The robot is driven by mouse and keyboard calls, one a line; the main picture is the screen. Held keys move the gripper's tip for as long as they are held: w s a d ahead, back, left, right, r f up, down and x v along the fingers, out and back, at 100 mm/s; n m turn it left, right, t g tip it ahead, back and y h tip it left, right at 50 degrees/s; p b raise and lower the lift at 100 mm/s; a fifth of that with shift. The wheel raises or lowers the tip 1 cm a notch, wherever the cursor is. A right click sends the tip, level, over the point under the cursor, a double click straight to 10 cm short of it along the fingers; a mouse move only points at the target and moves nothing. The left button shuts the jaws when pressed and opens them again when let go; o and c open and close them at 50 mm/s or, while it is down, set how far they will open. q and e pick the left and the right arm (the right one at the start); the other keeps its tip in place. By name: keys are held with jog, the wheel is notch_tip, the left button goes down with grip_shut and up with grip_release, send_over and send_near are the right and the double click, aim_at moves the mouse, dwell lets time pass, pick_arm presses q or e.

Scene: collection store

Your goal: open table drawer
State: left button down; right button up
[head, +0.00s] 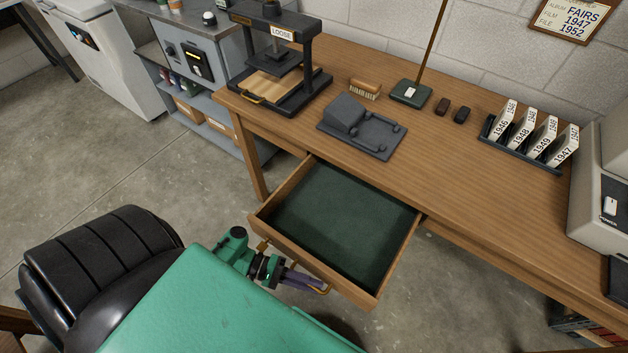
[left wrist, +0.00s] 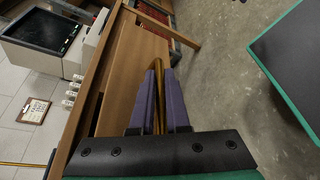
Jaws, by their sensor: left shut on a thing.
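The table drawer (head: 345,215) is pulled well out of the wooden table (head: 470,190) in the head view. It is empty, with a dark green lining. My left gripper (head: 300,282) is at the drawer's front, its purple fingers shut on the brass handle (head: 322,290). In the left wrist view the fingers of my left gripper (left wrist: 160,100) close around the brass handle (left wrist: 158,85). The drawer front (head: 315,262) faces me. My right gripper is not in view.
On the tabletop stand a press (head: 275,65), a grey device (head: 360,125), a brush (head: 365,88) and a rack of year cards (head: 525,140). A grey machine (head: 600,190) stands at the right end. Concrete floor (head: 100,180) is open at the left.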

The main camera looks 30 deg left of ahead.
pick_arm(q)
jog(key=c, duration=1.2)
grip_release()
jog(key=b+v, duration=0.1)
jog(key=v, duration=1.3)
jog(key=shift+s+a+r+b, duration=0.15)
jog(key=shift+a+b, duration=0.1)
jog(key=shift+b, duration=0.15)
